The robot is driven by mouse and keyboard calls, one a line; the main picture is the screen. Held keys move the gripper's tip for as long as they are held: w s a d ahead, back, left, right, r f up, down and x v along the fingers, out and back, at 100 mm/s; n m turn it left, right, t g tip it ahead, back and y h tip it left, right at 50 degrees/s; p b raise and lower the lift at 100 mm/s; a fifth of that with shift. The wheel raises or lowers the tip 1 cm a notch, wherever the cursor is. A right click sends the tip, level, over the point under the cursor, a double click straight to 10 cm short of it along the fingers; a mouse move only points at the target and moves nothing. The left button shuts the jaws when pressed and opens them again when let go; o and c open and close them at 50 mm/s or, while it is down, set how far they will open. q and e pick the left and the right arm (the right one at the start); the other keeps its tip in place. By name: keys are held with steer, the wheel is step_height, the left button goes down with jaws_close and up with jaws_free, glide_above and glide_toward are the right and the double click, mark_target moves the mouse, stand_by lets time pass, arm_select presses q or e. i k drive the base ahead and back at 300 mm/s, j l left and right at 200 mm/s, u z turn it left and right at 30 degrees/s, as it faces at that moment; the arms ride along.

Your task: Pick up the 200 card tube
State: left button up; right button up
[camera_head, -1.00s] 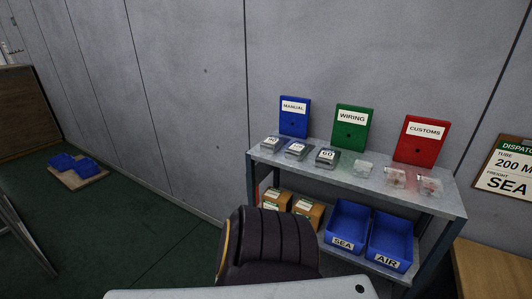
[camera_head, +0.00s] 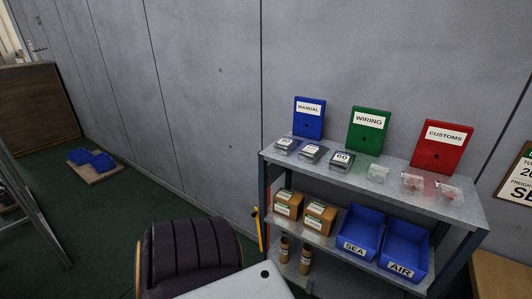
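Two brown card tubes stand upright on the bottom shelf of the grey rack, below the cardboard boxes. The left tube (camera_head: 284,248) and the right tube (camera_head: 305,262) are partly hidden at their lower ends. Any size marking on them is too small to read, so I cannot tell which is the 200 one. Neither of my grippers is in view.
The rack (camera_head: 385,180) also holds boxes, blue SEA (camera_head: 361,231) and AIR (camera_head: 405,252) bins, clear packs and three coloured binders. A dark chair (camera_head: 188,254) and pale desk (camera_head: 235,286) stand in front. Green floor (camera_head: 90,222) is open at left.

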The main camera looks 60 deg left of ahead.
mark_target(284, 249)
steer(key=u, duration=1.85)
